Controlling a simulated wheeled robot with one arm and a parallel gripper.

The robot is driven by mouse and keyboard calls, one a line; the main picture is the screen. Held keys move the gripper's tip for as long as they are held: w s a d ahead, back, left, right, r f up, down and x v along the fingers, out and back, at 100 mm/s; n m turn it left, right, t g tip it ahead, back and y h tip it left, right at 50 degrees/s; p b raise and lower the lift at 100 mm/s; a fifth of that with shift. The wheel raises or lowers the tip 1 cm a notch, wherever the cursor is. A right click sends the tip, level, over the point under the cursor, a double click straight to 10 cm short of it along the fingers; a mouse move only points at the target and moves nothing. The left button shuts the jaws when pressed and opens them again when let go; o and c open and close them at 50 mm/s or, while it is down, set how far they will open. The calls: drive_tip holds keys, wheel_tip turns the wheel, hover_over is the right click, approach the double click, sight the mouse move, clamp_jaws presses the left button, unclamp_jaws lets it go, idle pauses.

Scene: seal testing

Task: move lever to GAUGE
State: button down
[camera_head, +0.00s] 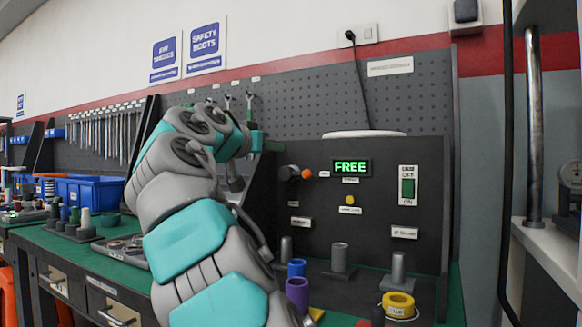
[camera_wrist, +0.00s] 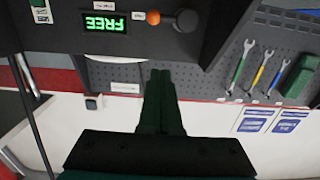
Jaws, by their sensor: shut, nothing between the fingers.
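The lever (camera_head: 307,174) has an orange ball tip and a grey hub, on the dark test panel (camera_head: 400,160). Its tip points right in the head view. The lever also shows upside down at the top of the wrist view (camera_wrist: 153,17). The display (camera_head: 351,167) beside it reads FREE in green. My gripper (camera_wrist: 160,75) is shut and empty, with its dark green fingers together. In the wrist view its tips lie below the lever in the picture, apart from it. In the head view the gripper is hard to make out at the end of my arm.
A switch (camera_head: 408,188) and a yellow button (camera_head: 350,200) are on the panel. Grey posts and coloured rings, including a yellow one (camera_head: 398,305), stand in front of it. Wrenches (camera_wrist: 240,66) hang on the pegboard behind. Blue bins (camera_head: 88,193) stand on the left bench.

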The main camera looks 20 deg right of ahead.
drive_tip(key=shift+w, duration=0.1)
drive_tip(key=p, duration=0.2)
hover_over(297, 174)
drive_tip(key=s+a, duration=0.2)
drive_tip(key=s, duration=0.1)
drive_tip(key=f, duration=0.1)
drive_tip(key=f+b, duration=0.1)
drive_tip(key=f, duration=0.1)
drive_tip(key=w+f, duration=0.1)
drive_tip(key=shift+d+f, duration=0.25)
drive_tip(key=shift+d, duration=0.1)
